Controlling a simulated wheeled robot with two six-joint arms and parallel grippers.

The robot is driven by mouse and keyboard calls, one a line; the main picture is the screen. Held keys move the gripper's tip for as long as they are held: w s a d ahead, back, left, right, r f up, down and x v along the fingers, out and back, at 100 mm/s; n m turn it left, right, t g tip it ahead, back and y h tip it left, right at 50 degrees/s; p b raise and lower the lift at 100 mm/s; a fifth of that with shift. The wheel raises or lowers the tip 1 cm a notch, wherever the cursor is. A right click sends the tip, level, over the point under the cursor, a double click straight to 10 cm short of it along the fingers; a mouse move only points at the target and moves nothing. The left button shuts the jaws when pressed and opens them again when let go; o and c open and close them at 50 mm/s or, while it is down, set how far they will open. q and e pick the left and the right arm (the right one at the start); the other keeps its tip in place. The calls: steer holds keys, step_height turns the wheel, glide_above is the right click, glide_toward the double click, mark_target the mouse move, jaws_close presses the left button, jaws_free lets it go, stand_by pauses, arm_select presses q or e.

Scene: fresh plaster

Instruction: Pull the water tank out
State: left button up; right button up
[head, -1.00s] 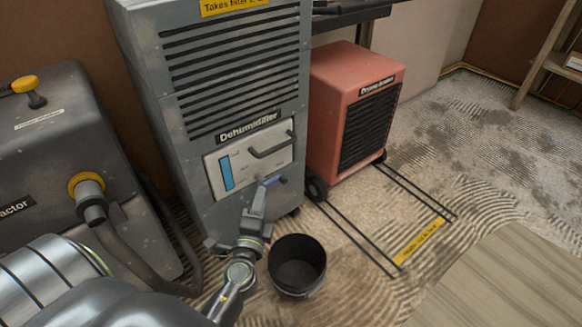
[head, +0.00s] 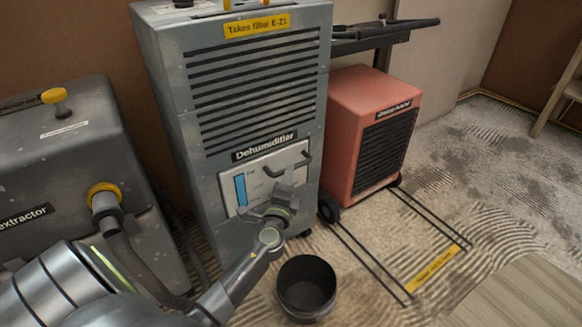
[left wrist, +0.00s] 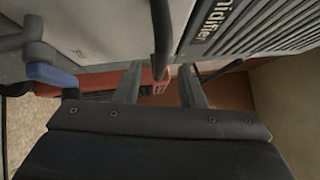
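The water tank (head: 260,184) is a pale panel with a blue level window, set in the front of the grey dehumidifier (head: 225,130). It looks seated in its opening. My left gripper (head: 288,189) is in front of the panel, just below the handle. In the left wrist view, the tank front (left wrist: 95,25) fills the upper left. The two fingers (left wrist: 160,88) are apart, with the handle bar (left wrist: 162,40) reaching between their tips; contact cannot be told. A blue lever (left wrist: 50,75) shows beside it. My right gripper is not in view.
A black bucket (head: 306,286) stands on the floor before the dehumidifier. A red machine (head: 355,135) is to the right, with a floor-marked area (head: 432,268) in front of it. A grey extractor (head: 70,180) with a hose stands left.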

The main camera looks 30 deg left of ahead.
arm_select(q)
steer(key=shift+x, duration=2.1)
steer(key=shift+c, duration=0.2)
jaws_close()
